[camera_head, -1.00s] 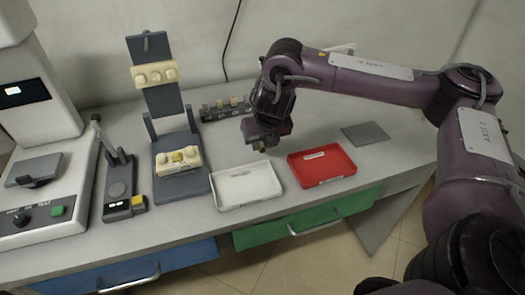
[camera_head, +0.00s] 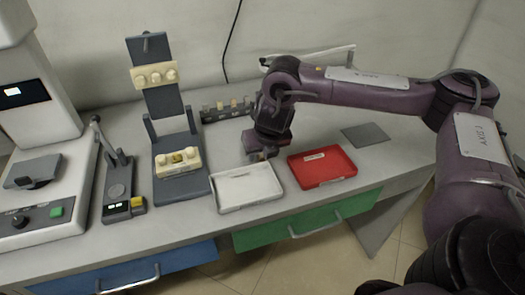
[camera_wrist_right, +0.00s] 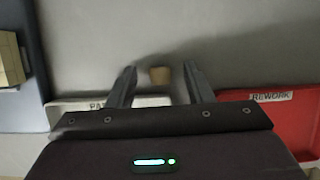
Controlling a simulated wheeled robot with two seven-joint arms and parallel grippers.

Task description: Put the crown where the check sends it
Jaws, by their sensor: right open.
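My right gripper (camera_head: 262,156) points down just behind the gap between the white tray (camera_head: 247,187) and the red tray (camera_head: 321,166). In the right wrist view its fingers (camera_wrist_right: 160,84) are open, with a small tan piece (camera_wrist_right: 159,75) between their tips, apart from both. I cannot tell whether this piece is the crown. The articulator (camera_head: 181,185) carries an upper model with teeth (camera_head: 154,75) and a lower model (camera_head: 178,162) with a yellowish spot. The wrist view shows the red tray's label (camera_wrist_right: 271,97) reading REWORK; the white tray's label (camera_wrist_right: 97,105) is partly hidden. My left gripper is out of view.
A rack (camera_head: 227,113) with several small blanks stands behind the gripper. A gauge-like device (camera_head: 120,190) and a large white machine (camera_head: 40,205) stand at the left. A grey mat (camera_head: 366,134) lies at the right. Blue (camera_head: 150,268) and green (camera_head: 305,222) drawers are below the table.

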